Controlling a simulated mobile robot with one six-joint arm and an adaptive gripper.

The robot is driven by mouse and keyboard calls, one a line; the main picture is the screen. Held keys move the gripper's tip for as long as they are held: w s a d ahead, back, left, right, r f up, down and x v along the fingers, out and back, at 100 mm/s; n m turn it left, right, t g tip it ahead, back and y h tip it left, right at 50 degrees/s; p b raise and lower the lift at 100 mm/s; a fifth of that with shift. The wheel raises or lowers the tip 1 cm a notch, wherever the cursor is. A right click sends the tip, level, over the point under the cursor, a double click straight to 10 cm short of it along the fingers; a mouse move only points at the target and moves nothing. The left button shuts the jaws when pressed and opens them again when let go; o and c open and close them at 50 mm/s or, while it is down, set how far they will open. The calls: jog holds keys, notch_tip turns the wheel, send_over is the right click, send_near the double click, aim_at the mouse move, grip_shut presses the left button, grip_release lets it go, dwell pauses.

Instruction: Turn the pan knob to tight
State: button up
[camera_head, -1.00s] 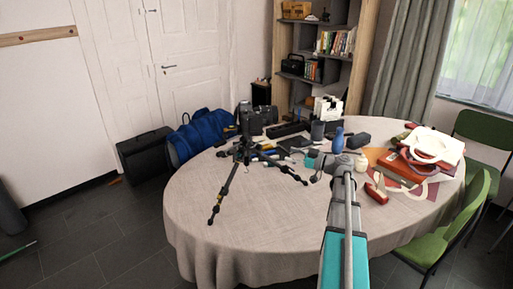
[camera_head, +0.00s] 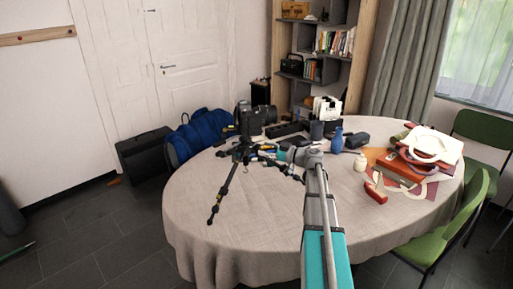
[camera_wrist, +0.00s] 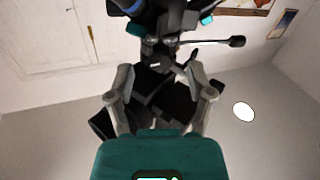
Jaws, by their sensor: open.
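A black tripod (camera_head: 228,187) stands on the round table with its legs spread, and a dark body (camera_head: 257,117) shows at its top or just behind it. My gripper (camera_head: 276,157) is low at the tripod's right side in the head view. In the wrist view, my gripper (camera_wrist: 156,74) is open, with its two grey fingers on either side of the tripod's dark parts. A small dark knob-like part (camera_wrist: 158,61) lies between the fingertips, apparently the pan knob. Contact cannot be told. A thin handle (camera_wrist: 210,42) with a dark grip reaches right.
The table (camera_head: 260,215) has a clear front area. A blue vase (camera_head: 337,139), a white jar (camera_head: 360,163), a red tool (camera_head: 375,192) and a stack of books and papers (camera_head: 425,155) lie right of my arm. A green chair (camera_head: 455,220) stands at the right.

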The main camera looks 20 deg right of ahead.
aim_at(260, 147)
jog(key=shift+x, duration=1.8)
grip_shut()
